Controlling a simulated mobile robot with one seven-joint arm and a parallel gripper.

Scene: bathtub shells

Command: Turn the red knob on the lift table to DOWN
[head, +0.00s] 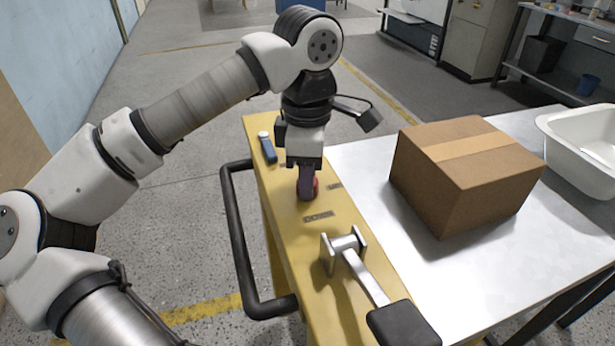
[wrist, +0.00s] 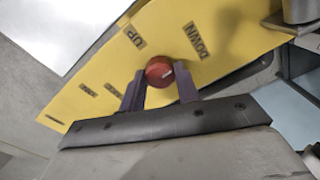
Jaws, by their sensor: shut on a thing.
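The red knob (wrist: 158,70) sits on the yellow panel of the lift table (head: 283,222), between the fingers of my gripper (wrist: 161,88). A pale mark on its face lies toward its right side in the wrist view. The label DOWN (wrist: 195,40) is above and right of the knob there, and the label UP (wrist: 132,36) is above and left. In the head view, my gripper (head: 307,186) points straight down and is shut on the knob, of which only a red edge (head: 316,187) shows.
A cardboard box (head: 465,175) stands on the pale table top to the right, with a white tub (head: 585,145) beyond. A metal lever (head: 365,275) with a black grip is nearer me. A blue-and-white item (head: 267,147) and a black handle (head: 238,235) are left.

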